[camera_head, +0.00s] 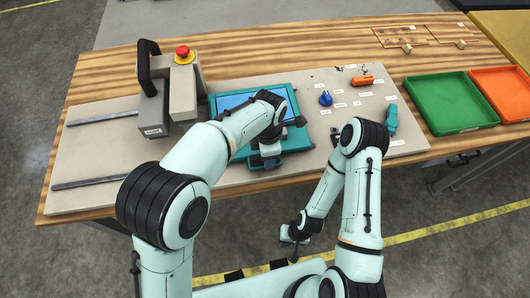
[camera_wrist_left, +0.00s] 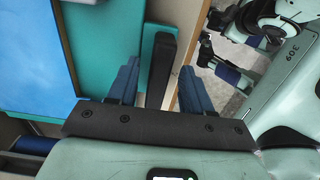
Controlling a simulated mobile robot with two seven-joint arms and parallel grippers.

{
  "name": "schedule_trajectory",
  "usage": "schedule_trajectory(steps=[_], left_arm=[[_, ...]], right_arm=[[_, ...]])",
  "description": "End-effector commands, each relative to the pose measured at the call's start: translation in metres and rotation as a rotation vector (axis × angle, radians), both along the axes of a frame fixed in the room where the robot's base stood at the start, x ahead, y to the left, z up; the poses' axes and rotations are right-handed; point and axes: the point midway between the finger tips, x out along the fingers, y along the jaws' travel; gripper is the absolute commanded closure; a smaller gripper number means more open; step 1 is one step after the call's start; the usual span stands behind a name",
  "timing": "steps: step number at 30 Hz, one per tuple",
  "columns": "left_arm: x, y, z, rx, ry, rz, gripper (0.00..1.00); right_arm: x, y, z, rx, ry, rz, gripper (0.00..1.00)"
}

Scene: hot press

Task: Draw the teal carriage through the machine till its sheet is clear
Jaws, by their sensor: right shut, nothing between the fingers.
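The teal carriage (camera_head: 303,133) lies on the board to the right of the press, with a blue sheet (camera_head: 235,100) in it. My left forearm covers part of both. In the left wrist view, the carriage (camera_wrist_left: 107,45) and the blue sheet (camera_wrist_left: 35,60) are at the left. My left gripper (camera_wrist_left: 160,85) is open, its blue fingers on either side of a black handle bar (camera_wrist_left: 163,65), with small gaps visible. The grey press (camera_head: 180,90) has a black handle. My right gripper (camera_head: 292,238) is shut and empty, low in front of the table edge.
Two metal rails (camera_head: 100,118) run left of the press. A red button (camera_head: 183,53) tops it. A blue knob (camera_head: 326,98) and orange handle (camera_head: 362,81) are right of the carriage. Green (camera_head: 450,103) and orange (camera_head: 502,93) trays stand farther right.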

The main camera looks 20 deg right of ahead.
Motion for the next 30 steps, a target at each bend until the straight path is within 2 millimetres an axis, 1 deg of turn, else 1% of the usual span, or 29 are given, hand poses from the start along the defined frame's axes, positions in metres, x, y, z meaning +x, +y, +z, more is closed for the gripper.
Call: schedule_trajectory(steps=[7, 11, 14, 24, 27, 30], left_arm=[[0.001, 0.002, -0.001, 0.004, 0.002, 0.002, 0.51], [0.001, 0.002, 0.007, 0.004, 0.000, 0.002, 0.51], [0.002, 0.002, 0.021, 0.003, -0.002, 0.001, 0.51], [0.002, 0.001, 0.098, 0.002, -0.004, 0.001, 0.51], [0.001, 0.001, 0.114, 0.003, -0.002, 0.000, 0.51], [0.001, 0.001, 0.126, 0.003, -0.002, 0.001, 0.51]], right_arm=[[0.000, 0.000, 0.000, 0.000, 0.000, 0.000, 1.00], [0.001, 0.000, 0.001, 0.000, -0.001, 0.000, 1.00], [0.002, 0.000, 0.002, 0.000, -0.002, -0.001, 1.00], [0.012, 0.000, 0.014, 0.000, -0.013, 0.000, 1.00], [0.015, 0.000, 0.017, 0.000, -0.017, 0.000, 1.00], [0.017, 0.000, 0.019, 0.000, -0.020, 0.000, 1.00]])
